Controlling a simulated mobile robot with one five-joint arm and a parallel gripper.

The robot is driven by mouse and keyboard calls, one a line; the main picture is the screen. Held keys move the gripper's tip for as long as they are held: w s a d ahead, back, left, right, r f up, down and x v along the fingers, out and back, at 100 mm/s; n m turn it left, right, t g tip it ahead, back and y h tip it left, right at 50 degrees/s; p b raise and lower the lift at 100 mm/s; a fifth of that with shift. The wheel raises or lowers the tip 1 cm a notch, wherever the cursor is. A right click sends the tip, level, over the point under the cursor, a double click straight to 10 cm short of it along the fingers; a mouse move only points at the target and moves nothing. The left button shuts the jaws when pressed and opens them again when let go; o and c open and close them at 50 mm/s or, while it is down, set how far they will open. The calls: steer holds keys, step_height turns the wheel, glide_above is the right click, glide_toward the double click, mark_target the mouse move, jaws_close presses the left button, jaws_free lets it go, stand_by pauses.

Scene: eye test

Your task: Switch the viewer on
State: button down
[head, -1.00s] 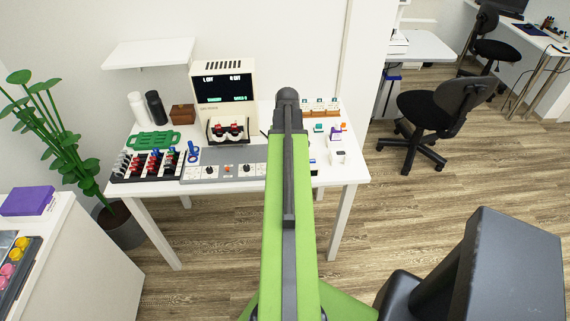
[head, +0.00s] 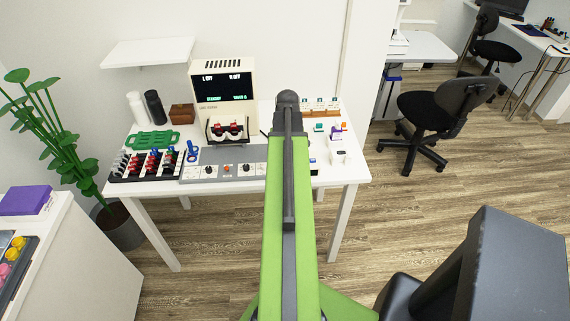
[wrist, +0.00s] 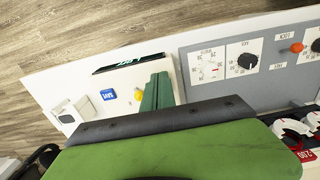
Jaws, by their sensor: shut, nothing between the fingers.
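The viewer (head: 241,110) is a beige box with a dark screen (head: 224,88) at the back of the white table; small pale text is lit on it, seemingly reading off on both sides. In front lies a grey control panel (head: 210,177) with dials and an orange-red knob (head: 228,169); the knob also shows in the wrist view (wrist: 297,47). My gripper (wrist: 157,82) shows as green fingers, shut and empty, over the table left of the panel in the wrist view. My arm hides it in the head view.
In the wrist view, a blue SAVE button (wrist: 108,95), a yellow button (wrist: 139,96) and a white block (wrist: 72,112) are near my fingers. In the head view, a black rack (head: 150,167) with red and blue items and a green tray (head: 152,141) stand left. A shelf (head: 148,53) overhangs.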

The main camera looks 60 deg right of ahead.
step_height(320, 180, up, 7)
steer(key=p, duration=0.7)
steer(key=shift+w, duration=0.1)
steer(key=w+a+n, duration=0.6)
steer(key=w+a, duration=1.3)
steer(key=a, duration=0.2)
steer(key=w+a+n, duration=0.2)
steer(key=a+n, duration=0.3)
steer(key=a, duration=2.5)
steer(key=shift+w, duration=0.35)
